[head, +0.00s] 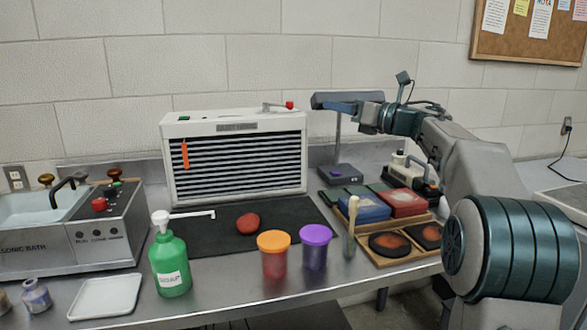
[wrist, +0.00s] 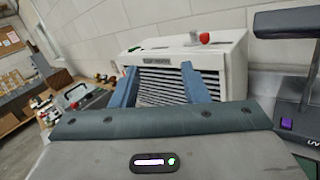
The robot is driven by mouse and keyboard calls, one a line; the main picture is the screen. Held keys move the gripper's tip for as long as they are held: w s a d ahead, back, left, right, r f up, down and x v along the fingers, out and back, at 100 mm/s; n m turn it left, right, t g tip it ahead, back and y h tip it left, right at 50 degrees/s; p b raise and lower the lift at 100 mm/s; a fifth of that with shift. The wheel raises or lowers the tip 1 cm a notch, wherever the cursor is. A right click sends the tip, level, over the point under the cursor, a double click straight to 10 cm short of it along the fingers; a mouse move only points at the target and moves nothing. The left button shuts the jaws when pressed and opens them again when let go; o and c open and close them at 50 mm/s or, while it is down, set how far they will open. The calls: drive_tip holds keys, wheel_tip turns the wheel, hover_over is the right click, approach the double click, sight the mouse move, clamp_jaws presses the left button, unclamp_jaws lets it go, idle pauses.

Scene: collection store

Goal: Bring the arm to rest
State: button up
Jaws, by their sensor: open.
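My arm reaches in from the right in the head view, raised above the bench. My gripper (head: 335,103) is held in the air at the right of the white louvred cabinet (head: 235,123), with nothing seen in it. In the wrist view the two blue fingers of my gripper (wrist: 158,82) stand apart, with the cabinet (wrist: 225,62) behind them. The gripper is open and empty, apart from everything on the bench.
A green soap bottle (head: 170,264), an orange-lidded jar (head: 274,262), a purple-lidded jar (head: 315,250) and a wooden tray (head: 398,257) stand on the bench (head: 225,290). A red lump (head: 248,223) lies on the dark mat.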

drive_tip(key=s+d+r+m+t+h+p, duration=0.1)
drive_tip(key=d+r+m+t+h+p, duration=0.2)
drive_tip(key=m, duration=0.6)
drive_tip(key=s+r+m+t+h+p, duration=0.1)
drive_tip(key=r+m+t+h+p, duration=0.2)
drive_tip(key=m+h, duration=0.4)
drive_tip(key=s+d+f+m+g+h+p, duration=0.1)
drive_tip(key=s+d+f+m+h+p, duration=0.35)
drive_tip(key=m, duration=0.85)
drive_tip(key=s+a+f+m+g+p, duration=0.1)
drive_tip(key=s+f+m+g, duration=0.3)
drive_tip(key=s+f, duration=0.3)
drive_tip(key=s+a+f+m+g+p, duration=0.1)
drive_tip(key=s+f+m+g, duration=0.4)
drive_tip(key=s, duration=1)
drive_tip(key=s+a+f+m+g+p, duration=0.1)
drive_tip(key=s+f+m+g, duration=0.3)
drive_tip(key=s+f, duration=0.6)
drive_tip(key=s+m+p, duration=0.1)
drive_tip(key=m, duration=0.1)
drive_tip(key=shift+a+m+g+h, duration=0.3)
drive_tip(key=shift+a+h, duration=0.05)
drive_tip(key=shift+a, duration=0.05)
